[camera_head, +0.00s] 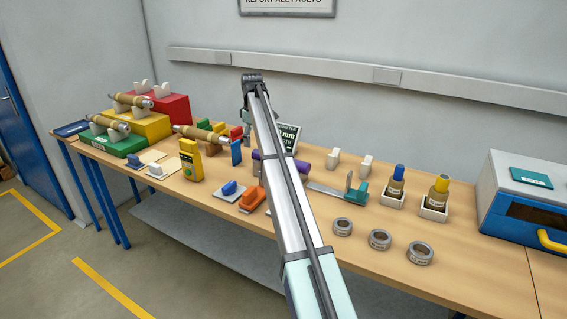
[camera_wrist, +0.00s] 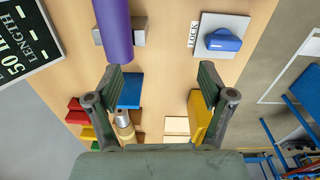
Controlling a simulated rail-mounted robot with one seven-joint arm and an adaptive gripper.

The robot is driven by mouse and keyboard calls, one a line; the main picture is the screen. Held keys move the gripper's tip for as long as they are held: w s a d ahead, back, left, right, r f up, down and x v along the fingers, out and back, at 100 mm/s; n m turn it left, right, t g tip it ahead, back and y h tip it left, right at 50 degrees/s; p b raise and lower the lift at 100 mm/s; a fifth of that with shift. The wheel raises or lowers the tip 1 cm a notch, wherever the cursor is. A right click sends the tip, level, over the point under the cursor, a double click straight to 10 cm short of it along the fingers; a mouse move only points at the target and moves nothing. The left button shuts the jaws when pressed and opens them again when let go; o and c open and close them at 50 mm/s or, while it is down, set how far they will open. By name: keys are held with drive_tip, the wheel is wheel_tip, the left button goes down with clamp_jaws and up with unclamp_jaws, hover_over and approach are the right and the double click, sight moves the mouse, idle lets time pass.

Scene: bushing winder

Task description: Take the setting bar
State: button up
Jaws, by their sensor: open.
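No label in view names the setting bar, so I cannot tell for certain which thing it is. A purple round bar (camera_head: 304,160) lies on the bench, partly hidden behind my arm in the head view. Its near part shows at the top of the wrist view (camera_wrist: 113,28), over a grey support (camera_wrist: 138,31). My gripper (camera_wrist: 160,82) is open, with nothing between its fingertips. The purple bar is beyond the left fingertip in the wrist view. In the head view my gripper is mostly hidden behind the arm.
A blue LOCK lever (camera_wrist: 222,42) sits on a white plate. A yellow device (camera_head: 190,160) stands near the right finger in the wrist view. A blue block (camera_wrist: 129,90) and a roller (camera_wrist: 125,126) lie by the left finger. A dark sign (camera_head: 288,138) stands behind the purple bar.

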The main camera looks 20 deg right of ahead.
drive_tip(key=s+d+r, duration=0.2)
drive_tip(key=d+r, duration=0.4)
drive_tip(key=d, duration=0.4)
drive_tip(key=shift+m+g, duration=0.3)
drive_tip(key=shift+m, duration=0.1)
wheel_tip(320, 180, down, 12)
drive_tip(key=p, duration=0.2)
drive_tip(key=shift+p, duration=0.4)
drive_tip(key=shift+d+f+p, duration=0.2)
drive_tip(key=shift+f+p, duration=0.85)
drive_tip(key=shift+f, duration=1.7)
clamp_jaws()
